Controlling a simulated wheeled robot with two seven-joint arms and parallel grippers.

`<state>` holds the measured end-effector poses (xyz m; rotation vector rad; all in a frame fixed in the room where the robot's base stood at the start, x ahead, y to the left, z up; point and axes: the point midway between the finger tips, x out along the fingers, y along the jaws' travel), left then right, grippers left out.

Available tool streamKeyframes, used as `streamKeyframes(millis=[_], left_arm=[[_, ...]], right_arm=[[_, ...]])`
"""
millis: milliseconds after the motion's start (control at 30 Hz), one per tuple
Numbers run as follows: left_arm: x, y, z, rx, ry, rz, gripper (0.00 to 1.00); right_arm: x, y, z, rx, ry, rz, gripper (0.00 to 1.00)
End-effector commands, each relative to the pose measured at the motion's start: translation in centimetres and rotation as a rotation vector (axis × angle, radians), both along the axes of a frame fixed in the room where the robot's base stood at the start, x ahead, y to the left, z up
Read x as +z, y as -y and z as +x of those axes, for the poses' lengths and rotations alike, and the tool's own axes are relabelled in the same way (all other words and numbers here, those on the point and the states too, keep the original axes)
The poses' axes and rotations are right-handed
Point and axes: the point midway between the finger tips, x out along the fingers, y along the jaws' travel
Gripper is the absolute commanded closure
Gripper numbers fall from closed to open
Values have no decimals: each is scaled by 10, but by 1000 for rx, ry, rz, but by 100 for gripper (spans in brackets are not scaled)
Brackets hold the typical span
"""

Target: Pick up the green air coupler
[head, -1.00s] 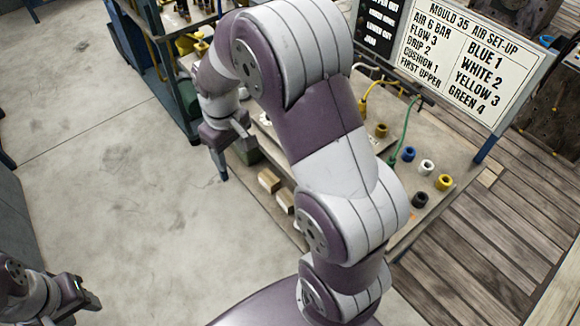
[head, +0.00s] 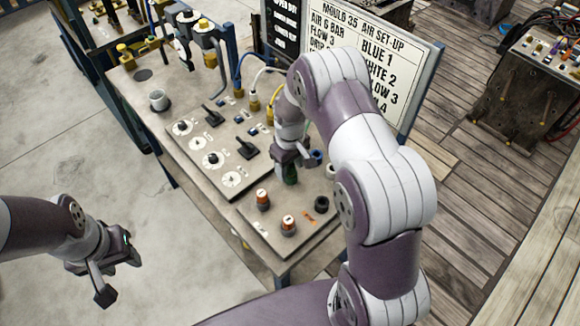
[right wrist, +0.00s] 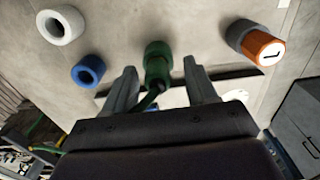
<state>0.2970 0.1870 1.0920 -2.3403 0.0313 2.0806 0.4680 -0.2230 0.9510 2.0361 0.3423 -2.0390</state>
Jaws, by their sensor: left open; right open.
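The green air coupler (right wrist: 157,62) stands between the two spread fingers of my right gripper in the right wrist view, with a dark green hose at its near end. In the head view it shows as a small green piece (head: 290,174) under my right gripper (head: 292,163), partly hidden by it. My right gripper is open around the coupler; I cannot tell whether a finger touches it. My left gripper (head: 113,272) is open and empty, over the floor at the lower left, away from the bench.
A blue ring (right wrist: 88,69) and a white ring (right wrist: 60,26) stand left of the coupler; an orange-capped knob (right wrist: 262,48) stands right. On the bench are a black ring (head: 321,204), a dial panel (head: 212,160) and a cup (head: 159,100). A sign board (head: 365,50) rises behind.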

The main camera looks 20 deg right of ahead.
Motion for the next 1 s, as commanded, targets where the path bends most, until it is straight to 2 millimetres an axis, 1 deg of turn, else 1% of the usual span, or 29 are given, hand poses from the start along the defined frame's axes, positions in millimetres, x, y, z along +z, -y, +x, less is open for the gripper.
streamKeyframes(millis=[133, 167, 200, 267, 300, 333, 600, 733, 867, 967, 1000], left_arm=[[-1, 0, 0, 0, 0, 0, 57], [-1, 0, 0, 0, 0, 0, 57], [-1, 0, 0, 0, 0, 0, 57], [-1, 0, 0, 0, 0, 0, 57], [-1, 0, 0, 0, 0, 0, 57], [-1, 0, 0, 0, 0, 0, 57], [-1, 0, 0, 0, 0, 0, 57], [-4, 0, 0, 0, 0, 0, 57], [-10, 0, 0, 0, 0, 0, 57], [-16, 0, 0, 0, 0, 0, 57], [-18, 0, 0, 0, 0, 0, 57]], right_arm=[[0, 0, 0, -1, 0, 0, 43], [0, 0, 0, -1, 0, 0, 46], [0, 0, 0, -1, 0, 0, 59], [0, 0, 0, -1, 0, 0, 79], [0, 0, 0, -1, 0, 0, 92], [0, 0, 0, -1, 0, 0, 100], [0, 0, 0, -1, 0, 0, 100], [5, 0, 0, -1, 1, -1, 100], [22, 0, 1, -1, 5, 0, 100], [41, -1, 1, 0, 5, 0, 100], [46, -9, -6, 3, 3, 0, 100]])
